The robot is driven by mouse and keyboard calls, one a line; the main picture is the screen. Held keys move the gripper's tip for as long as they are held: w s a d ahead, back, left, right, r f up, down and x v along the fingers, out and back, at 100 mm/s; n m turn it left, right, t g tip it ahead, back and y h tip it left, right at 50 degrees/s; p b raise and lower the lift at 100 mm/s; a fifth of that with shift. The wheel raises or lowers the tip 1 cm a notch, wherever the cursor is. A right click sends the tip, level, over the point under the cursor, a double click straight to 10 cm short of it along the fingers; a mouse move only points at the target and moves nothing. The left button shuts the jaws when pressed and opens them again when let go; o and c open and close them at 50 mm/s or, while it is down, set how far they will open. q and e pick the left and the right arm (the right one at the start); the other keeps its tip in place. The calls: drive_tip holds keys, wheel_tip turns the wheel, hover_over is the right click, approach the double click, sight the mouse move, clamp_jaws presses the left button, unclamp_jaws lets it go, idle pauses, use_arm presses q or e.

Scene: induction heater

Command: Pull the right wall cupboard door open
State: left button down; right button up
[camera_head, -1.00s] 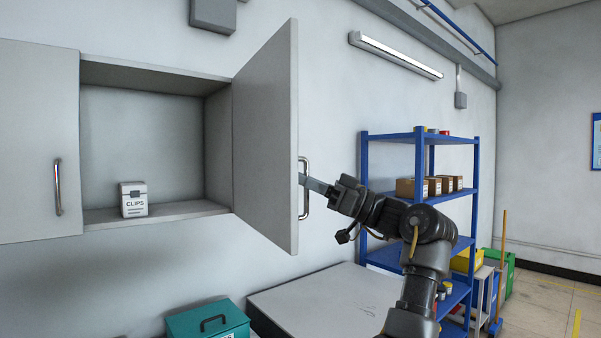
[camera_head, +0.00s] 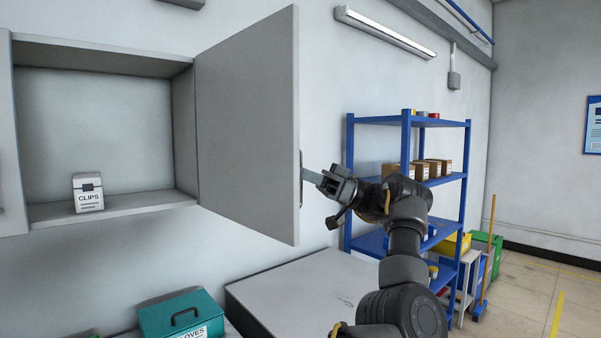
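The right wall cupboard door (camera_head: 250,125) stands wide open, swung out from its hinge side on the left, with its inner face towards me. Its metal handle (camera_head: 301,178) is on the far face at the free edge and shows only as a thin, nearly edge-on strip. The open cupboard (camera_head: 110,208) holds a white box marked CLIPS (camera_head: 88,193). My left gripper is not in view.
The left cupboard door (camera_head: 8,150) is closed. Below are a teal GLOVES box (camera_head: 182,316) and a grey flat-topped surface (camera_head: 300,290). A blue shelf rack (camera_head: 408,150) with cartons stands behind my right arm. Open floor (camera_head: 520,285) lies at the far right.

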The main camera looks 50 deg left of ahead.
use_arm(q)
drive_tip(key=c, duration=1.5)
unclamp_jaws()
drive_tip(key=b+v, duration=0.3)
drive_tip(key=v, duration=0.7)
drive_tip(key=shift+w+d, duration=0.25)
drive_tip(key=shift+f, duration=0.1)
